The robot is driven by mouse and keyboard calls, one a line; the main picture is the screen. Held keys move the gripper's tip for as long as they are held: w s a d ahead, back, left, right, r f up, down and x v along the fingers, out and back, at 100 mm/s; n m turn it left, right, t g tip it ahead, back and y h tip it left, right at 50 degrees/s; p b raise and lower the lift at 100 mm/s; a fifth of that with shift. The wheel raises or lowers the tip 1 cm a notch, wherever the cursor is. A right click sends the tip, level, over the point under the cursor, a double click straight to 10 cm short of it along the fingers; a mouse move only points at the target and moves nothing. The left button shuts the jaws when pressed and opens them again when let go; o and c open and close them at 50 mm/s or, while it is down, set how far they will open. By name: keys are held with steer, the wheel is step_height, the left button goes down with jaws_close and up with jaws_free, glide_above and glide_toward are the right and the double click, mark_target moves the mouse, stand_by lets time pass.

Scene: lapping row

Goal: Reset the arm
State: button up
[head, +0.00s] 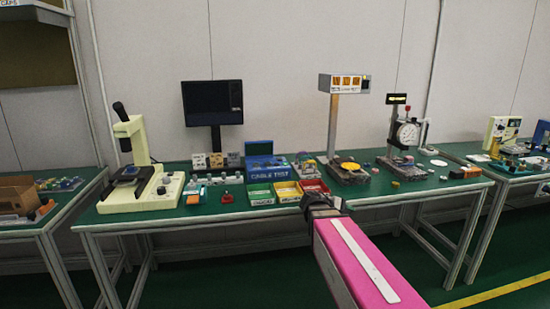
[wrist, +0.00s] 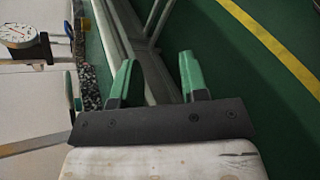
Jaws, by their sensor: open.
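My arm shows in the head view as a pink link with a pale strip, reaching from the bottom right toward the front edge of the green workbench (head: 240,207). My gripper (head: 322,203) is at its far end, dark and small, close to the bench's front edge. In the wrist view my gripper (wrist: 155,80) has two green fingers standing apart on a dark plate, with nothing between them. Beyond the fingers are the bench frame and the green floor.
Green, yellow and red bins (head: 287,192) stand just behind my gripper. A dial gauge stand (head: 407,134) is to the right, also in the wrist view (wrist: 18,35). A cream microscope-like device (head: 141,160) is at the left. Floor (head: 400,265) in front is clear.

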steer(key=s+a+f+m+g+y, duration=0.1)
steer(key=s+a+f+m+y, duration=0.3)
steer(key=f, duration=0.4)
steer(key=s+a+f+m+g+y, duration=0.1)
steer(key=s+a+f+m+y, duration=0.4)
steer(key=f+y, duration=0.3)
steer(key=shift+s+f+y, duration=0.4)
steer(key=shift+s+f, duration=0.15)
steer(key=shift+f, duration=0.15)
